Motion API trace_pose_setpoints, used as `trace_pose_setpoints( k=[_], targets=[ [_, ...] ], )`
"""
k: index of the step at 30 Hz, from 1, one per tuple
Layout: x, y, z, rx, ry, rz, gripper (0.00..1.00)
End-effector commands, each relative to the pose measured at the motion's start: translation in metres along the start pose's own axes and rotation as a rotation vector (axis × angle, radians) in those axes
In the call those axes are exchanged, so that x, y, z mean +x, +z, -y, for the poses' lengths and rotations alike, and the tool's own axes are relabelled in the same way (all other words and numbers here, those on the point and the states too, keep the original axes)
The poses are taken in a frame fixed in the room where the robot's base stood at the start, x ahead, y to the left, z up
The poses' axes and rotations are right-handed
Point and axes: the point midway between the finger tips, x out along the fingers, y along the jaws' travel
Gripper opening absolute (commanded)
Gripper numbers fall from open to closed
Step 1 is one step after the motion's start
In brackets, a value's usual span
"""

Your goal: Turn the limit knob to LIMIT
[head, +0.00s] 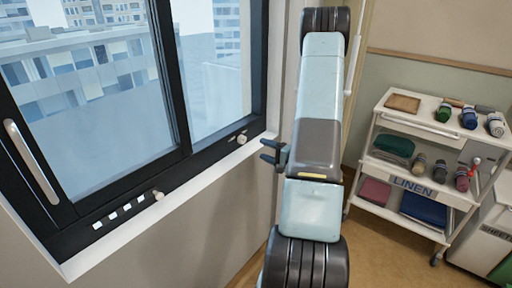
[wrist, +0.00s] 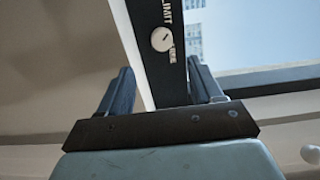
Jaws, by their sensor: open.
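The limit knob (wrist: 162,39) is a small round white knob on the black window frame. In the wrist view, LIMIT is printed above it and FREE just to its lower right. Its pointer is too small to read surely. The knob also shows in the head view (head: 241,139), low on the frame. My gripper (head: 267,150) is open and empty, a little to the right of the knob and apart from it. In the wrist view, the two fingers of my gripper (wrist: 160,68) stand apart, with the knob beyond them and between their lines.
A second knob (head: 158,195) with a row of white marks sits lower left on the window frame (head: 115,205). A long handle (head: 32,162) is at the far left.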

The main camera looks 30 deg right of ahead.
Motion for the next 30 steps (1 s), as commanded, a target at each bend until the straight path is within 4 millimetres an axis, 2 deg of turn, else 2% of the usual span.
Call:
trace_pose_setpoints(
  k=[3,9,26,30],
  targets=[
    [-0.017,0.0,-0.001,0.0,0.001,-0.002,0.65],
    [-0.03,0.0,-0.001,0.0,0.001,0.0,0.65],
    [-0.031,0.0,-0.001,0.0,0.001,0.001,0.65],
    [-0.027,0.006,0.006,0.002,0.0,0.03,0.65]
  ],
)
